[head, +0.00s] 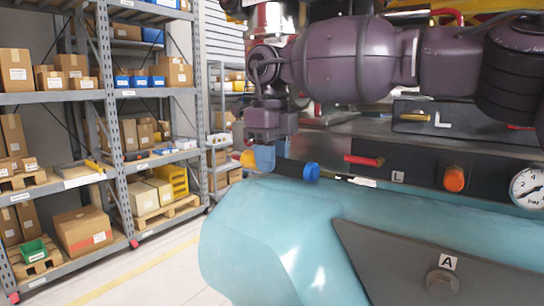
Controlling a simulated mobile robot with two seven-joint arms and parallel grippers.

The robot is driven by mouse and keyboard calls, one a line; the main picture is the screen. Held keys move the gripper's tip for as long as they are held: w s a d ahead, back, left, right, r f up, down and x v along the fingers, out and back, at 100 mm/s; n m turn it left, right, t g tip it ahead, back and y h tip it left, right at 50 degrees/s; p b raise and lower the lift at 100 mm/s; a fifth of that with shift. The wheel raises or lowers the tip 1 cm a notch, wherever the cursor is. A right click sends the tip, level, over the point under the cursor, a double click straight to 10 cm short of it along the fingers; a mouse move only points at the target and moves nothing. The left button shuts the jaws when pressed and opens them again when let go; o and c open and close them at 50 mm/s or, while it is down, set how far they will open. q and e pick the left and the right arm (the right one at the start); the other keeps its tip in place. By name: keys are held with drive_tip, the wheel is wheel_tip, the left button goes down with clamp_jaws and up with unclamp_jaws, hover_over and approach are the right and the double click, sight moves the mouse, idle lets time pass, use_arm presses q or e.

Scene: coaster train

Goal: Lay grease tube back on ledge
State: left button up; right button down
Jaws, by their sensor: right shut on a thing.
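My right gripper (262,152) hangs from the purple arm that comes in from the right. It is shut at the left end of a dark tube with a blue collar (311,172), which looks like the grease tube. The tube lies about level, just above the rounded teal body (285,225). Whether it touches the surface below is unclear. A narrow dark strip, perhaps the ledge (345,179), runs along the top of the teal body to its right. The jaws' grip is partly hidden by a blue fingertip. My left gripper is out of view.
A red lever (364,160), an orange knob (454,179) and a pressure gauge (527,188) sit on the dark panel right of the tube. A grey plate marked A (405,265) is in front. Shelving with boxes (110,90) stands left; floor between is clear.

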drive_tip(key=c, duration=0.7)
unclamp_jaws()
drive_tip(key=shift+c, duration=0.2)
wheel_tip(320, 180, up, 11)
drive_tip(key=shift+a+f, duration=0.1)
